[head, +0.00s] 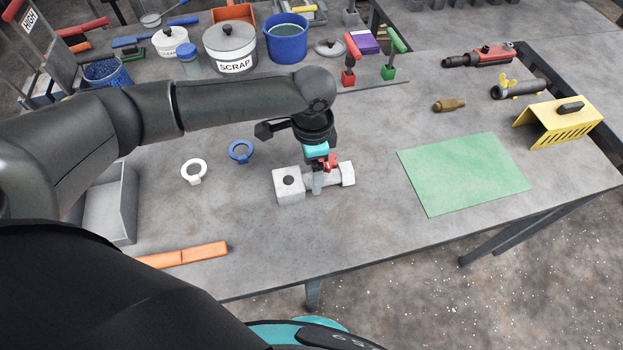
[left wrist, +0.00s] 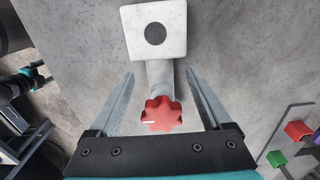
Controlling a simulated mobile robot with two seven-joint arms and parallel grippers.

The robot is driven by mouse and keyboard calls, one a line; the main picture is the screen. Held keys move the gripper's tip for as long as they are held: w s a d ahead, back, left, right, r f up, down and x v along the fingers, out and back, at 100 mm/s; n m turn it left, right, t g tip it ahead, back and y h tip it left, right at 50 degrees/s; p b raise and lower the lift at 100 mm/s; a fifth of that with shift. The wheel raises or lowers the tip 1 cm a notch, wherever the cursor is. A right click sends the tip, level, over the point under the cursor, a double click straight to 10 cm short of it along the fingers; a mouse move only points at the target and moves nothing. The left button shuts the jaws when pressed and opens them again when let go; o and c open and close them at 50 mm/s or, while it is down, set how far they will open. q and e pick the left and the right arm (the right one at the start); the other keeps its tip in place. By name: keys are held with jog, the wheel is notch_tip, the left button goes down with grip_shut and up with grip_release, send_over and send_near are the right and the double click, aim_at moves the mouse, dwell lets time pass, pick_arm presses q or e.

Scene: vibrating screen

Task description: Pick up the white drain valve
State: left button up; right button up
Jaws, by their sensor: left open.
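The white drain valve (head: 289,185) lies on the grey table in the middle of the head view. It has a square white block with a dark round hole, a pipe neck, a white end at the right and a red knob (head: 332,162). In the left wrist view the block (left wrist: 155,20) is at the top and the red star-shaped knob (left wrist: 161,114) below it. My left gripper (head: 318,184) points down over the neck. Its two fingers (left wrist: 160,76) stand apart, one on each side of the neck, with gaps showing. My right gripper is not seen.
A green mat (head: 463,172) lies to the right, and a yellow slotted cover (head: 560,122) beyond it. An orange bar (head: 184,255) is near the front edge. Pots and red and green handles stand behind.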

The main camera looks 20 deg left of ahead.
pick_arm(q)
notch_tip(320, 180, down, 3)
jog(key=shift+r, duration=0.2)
grip_shut()
dwell(0.6)
jog(key=shift+r, duration=0.1)
